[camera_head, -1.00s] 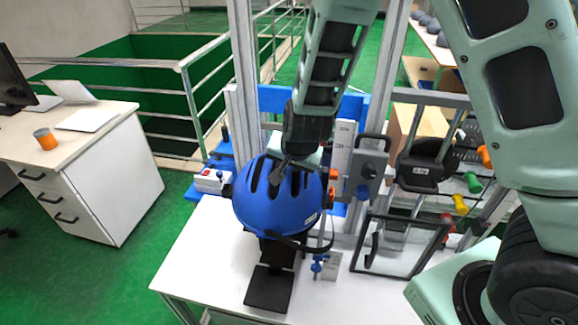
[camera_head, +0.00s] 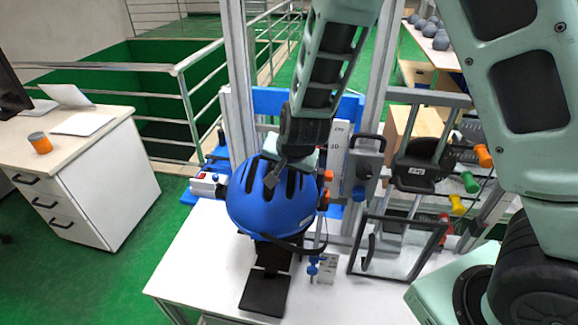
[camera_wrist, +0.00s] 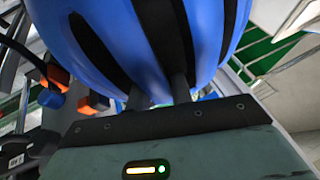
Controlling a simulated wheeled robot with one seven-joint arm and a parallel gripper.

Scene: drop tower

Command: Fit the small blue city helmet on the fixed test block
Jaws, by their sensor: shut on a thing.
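The blue city helmet (camera_head: 262,209) has dark vent slots and a dark strap hanging below its front rim. It is above the white table, over a black stand (camera_head: 266,287); whether it rests on the test block cannot be told, as its shell hides what is under it. My gripper (camera_head: 276,174) reaches down from above and is shut on the helmet's top at the vents. In the wrist view the helmet (camera_wrist: 220,30) fills the upper middle, and the fingers of my gripper (camera_wrist: 158,92) go into its vent slots.
The white table (camera_head: 200,265) has a clear front left part. A dark rectangular frame (camera_head: 400,248) stands right of the helmet. Metal posts and a grey box with a handle (camera_head: 366,165) stand close behind. A desk (camera_head: 85,165) with an orange cup (camera_head: 40,143) is at left.

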